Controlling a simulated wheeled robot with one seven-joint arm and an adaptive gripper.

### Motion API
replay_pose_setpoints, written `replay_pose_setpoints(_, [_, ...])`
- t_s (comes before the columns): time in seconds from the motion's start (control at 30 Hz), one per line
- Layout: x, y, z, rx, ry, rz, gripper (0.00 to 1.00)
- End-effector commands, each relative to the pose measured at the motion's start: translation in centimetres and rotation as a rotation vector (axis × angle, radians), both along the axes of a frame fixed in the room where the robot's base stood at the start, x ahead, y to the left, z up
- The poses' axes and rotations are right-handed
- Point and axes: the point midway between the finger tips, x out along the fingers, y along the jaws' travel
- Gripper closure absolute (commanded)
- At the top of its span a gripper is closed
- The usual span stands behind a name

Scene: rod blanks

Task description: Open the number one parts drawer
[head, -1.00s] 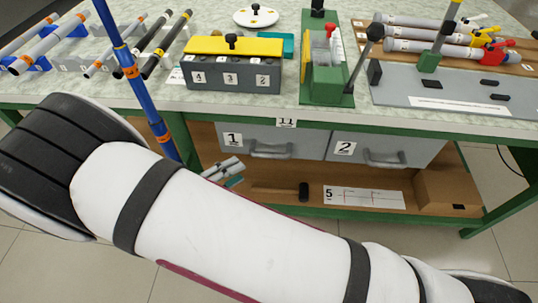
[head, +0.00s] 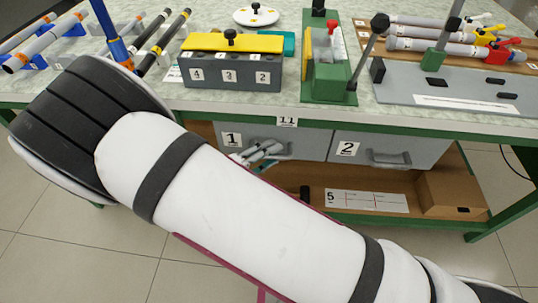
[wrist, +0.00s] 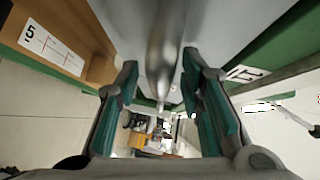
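The number one drawer (head: 310,140) is a grey front under the bench top, with label "1" at its left. It looks shut. Its handle is partly hidden behind my gripper (head: 262,153) in the head view. In the wrist view, the metal handle bar (wrist: 165,55) stands between the two teal finger pads of my gripper (wrist: 160,72). The fingers are apart, with a visible gap on both sides of the bar. I cannot tell any contact. My arm hides the area below the drawer's left side.
The number two drawer (head: 385,150) is shut at the right. Below is a wooden shelf with a sign "5" (head: 366,200) and a brown box (head: 452,192). The green bench edge (head: 400,125) runs just above the drawers. Fixtures and rods stand on the bench top.

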Motion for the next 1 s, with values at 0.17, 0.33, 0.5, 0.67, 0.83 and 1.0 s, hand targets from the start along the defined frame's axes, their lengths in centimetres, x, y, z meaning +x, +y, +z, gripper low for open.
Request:
replay_pose_setpoints(0.17, [0.0,0.0,0.0,0.000,0.000,0.000,0.90])
replay_pose_setpoints(0.33, [0.0,0.0,0.0,0.000,0.000,0.000,1.00])
replay_pose_setpoints(0.5, [-0.2,0.0,0.0,0.000,0.000,0.000,1.00])
replay_pose_setpoints(0.67, [-1.4,0.1,0.1,-0.001,0.003,-0.001,1.00])
replay_pose_setpoints(0.83, [-4.4,0.1,0.3,-0.003,0.004,0.000,1.00])
replay_pose_setpoints(1.0, [-8.6,0.3,0.3,-0.003,0.005,0.001,1.00])
